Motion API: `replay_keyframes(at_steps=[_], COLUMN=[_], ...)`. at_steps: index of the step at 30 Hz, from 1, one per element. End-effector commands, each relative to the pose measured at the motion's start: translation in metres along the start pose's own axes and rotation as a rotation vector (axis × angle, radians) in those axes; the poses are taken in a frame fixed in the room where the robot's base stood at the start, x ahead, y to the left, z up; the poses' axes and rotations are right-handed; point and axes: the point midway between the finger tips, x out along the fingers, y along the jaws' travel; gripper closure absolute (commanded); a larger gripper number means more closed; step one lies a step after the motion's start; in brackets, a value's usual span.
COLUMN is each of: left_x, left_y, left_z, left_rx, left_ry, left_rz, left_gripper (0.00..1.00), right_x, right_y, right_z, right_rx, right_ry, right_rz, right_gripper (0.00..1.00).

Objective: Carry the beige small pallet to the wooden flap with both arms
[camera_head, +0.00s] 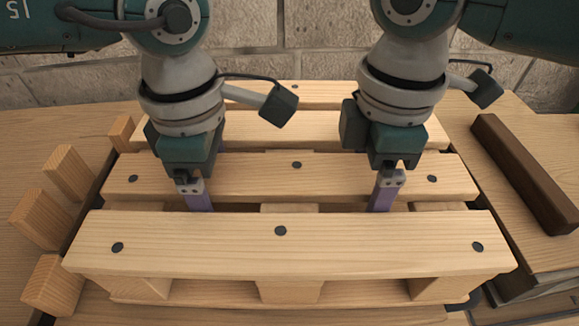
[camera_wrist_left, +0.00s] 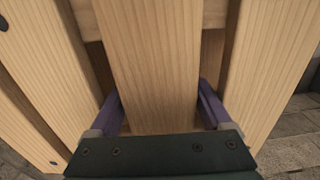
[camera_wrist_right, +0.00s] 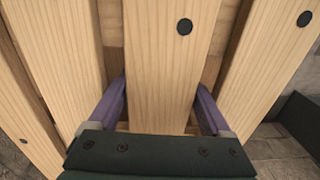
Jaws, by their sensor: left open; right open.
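The beige small pallet (camera_head: 290,243) lies flat across the middle of the head view, with pale slats, dark round nail heads and blocks under the slats. My left gripper (camera_head: 199,192) and my right gripper (camera_head: 383,190) point down at its second slat from the front. In the left wrist view the purple fingers (camera_wrist_left: 160,108) stand either side of one slat. In the right wrist view the fingers (camera_wrist_right: 160,108) also straddle a slat. Both grippers are open, and the fingertips go down into the gaps between slats. I cannot tell which surface is the wooden flap.
Several wooden blocks (camera_head: 42,220) stand along the pallet's left side. A dark brown bar (camera_head: 524,172) lies on the wooden surface (camera_head: 505,112) at the right. A stone block wall (camera_head: 320,40) rises behind. Bare wooden surface (camera_head: 30,135) shows at the left.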

Motion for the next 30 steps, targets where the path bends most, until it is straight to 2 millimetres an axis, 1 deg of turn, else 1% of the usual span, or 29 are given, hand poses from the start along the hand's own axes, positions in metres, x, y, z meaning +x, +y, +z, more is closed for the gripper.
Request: replay_keyframes(at_steps=[2, 23, 24, 30], left_x=[-0.0001, -0.0006, -0.0006, -0.0006], left_y=[-0.0001, 0.0, 0.0, 0.0001], left_z=[0.0, -0.0002, -0.0002, -0.0003], left_rx=[0.0, -0.001, -0.002, -0.002], left_ry=[0.0, 0.0, 0.0, 0.0], left_rz=[0.0, -0.001, -0.001, 0.0], left_gripper=[0.19, 0.97, 1.0, 1.0], right_x=[-0.0001, -0.0007, -0.0007, -0.0008], right_y=[-0.0001, 0.0001, 0.0, 0.0001], right_z=[-0.0001, 0.0, 0.0, 0.0001], right_rx=[0.0, 0.001, 0.001, 0.001], right_ry=[0.0, 0.0, 0.0, 0.0], right_rz=[0.0, -0.001, -0.001, -0.001], right_gripper=[0.19, 0.97, 1.0, 1.0])
